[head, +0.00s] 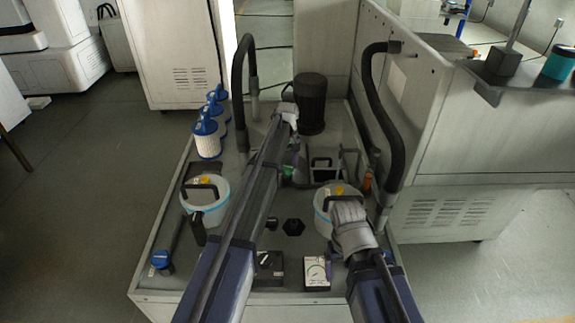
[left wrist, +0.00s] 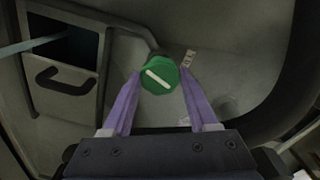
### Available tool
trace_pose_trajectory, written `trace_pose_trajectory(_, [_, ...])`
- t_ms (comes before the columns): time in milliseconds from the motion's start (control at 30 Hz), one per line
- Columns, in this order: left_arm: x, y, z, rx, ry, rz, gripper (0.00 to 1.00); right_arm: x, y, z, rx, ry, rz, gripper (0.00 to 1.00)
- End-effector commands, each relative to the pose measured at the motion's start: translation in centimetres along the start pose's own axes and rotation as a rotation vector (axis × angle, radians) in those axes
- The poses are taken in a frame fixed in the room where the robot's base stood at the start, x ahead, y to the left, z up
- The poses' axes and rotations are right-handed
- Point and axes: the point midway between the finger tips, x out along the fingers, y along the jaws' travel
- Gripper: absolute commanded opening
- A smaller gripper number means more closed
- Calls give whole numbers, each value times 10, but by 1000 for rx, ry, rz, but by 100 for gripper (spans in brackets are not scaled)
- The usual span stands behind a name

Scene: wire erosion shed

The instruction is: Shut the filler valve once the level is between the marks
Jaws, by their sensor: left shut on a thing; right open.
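The filler valve has a round green knob with a white bar, seen in the left wrist view (left wrist: 159,76). The bar lies tilted, from upper left to lower right. My left gripper (left wrist: 158,84) has its two purple fingers shut on the knob from both sides. In the head view only a bit of the green knob (head: 288,170) shows beside my left arm. A dark opening (left wrist: 68,48) with a black handle lies left of the knob; no level or marks can be read there. My right gripper (head: 349,218) is over the right-hand white tub (head: 326,212); its fingertips are hidden.
Several blue-and-white filter cartridges (head: 207,142) stand at the left edge of the grey bench. A second tub (head: 205,212), a black cylinder (head: 310,102) and dark curved hoses (head: 244,80) stand around my arms. A dial box (head: 317,272) sits at the front.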

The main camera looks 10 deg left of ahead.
Motion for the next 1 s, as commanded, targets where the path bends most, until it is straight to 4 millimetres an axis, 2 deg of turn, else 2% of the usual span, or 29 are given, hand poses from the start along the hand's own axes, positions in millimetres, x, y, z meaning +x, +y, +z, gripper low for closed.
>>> trace_pose_trajectory(33, [0,0,0,0,0,0,35,0,0,0,0,0,0,89])
trace_pose_trajectory(300, [0,0,0,0,0,0,5,0,0,0,0,0,0,89])
trace_pose_trajectory(333, [0,0,0,0,0,0,4,0,0,0,0,0,0,89])
trace_pose_trajectory(667, [0,0,0,68,0,0,4,0,0,0,0,0,0,89])
trace_pose_trajectory(1000, [0,-1,0,343,0,0,4,0,0,0,0,0,0,89])
